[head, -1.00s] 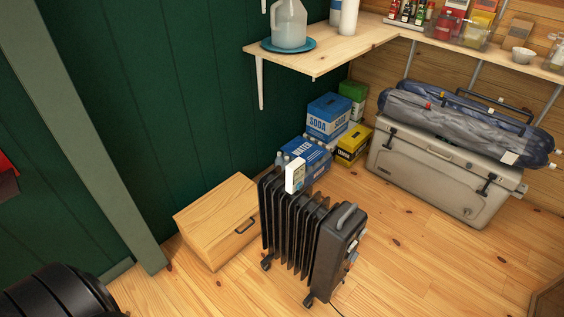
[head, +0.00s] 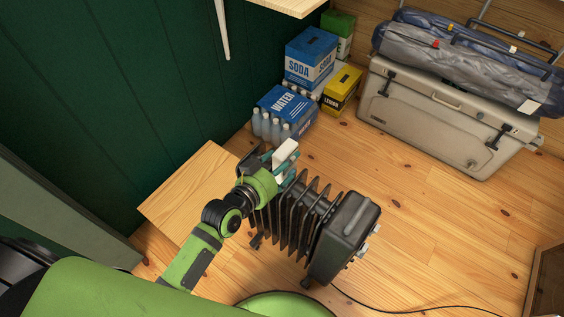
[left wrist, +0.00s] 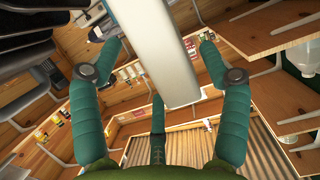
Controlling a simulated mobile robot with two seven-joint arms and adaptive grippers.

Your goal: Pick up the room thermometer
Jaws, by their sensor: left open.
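The room thermometer (head: 286,152) is a small white block at the far end of the black oil heater (head: 343,232). My left gripper (head: 280,166) is at the thermometer in the head view and hides its lower part. In the left wrist view the thermometer (left wrist: 165,50) is a pale slab between the spread teal fingers of the left gripper (left wrist: 157,55). The fingers are open, with gaps visible on both sides of the slab. My right gripper is in neither view.
A wooden box (head: 185,192) stands left of the heater, partly behind my left arm. Water packs (head: 285,110), a soda box (head: 308,58) and a yellow box (head: 342,88) stand behind. A cooler (head: 440,118) carries a rolled bag. Floor right of the heater is clear except for a cable.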

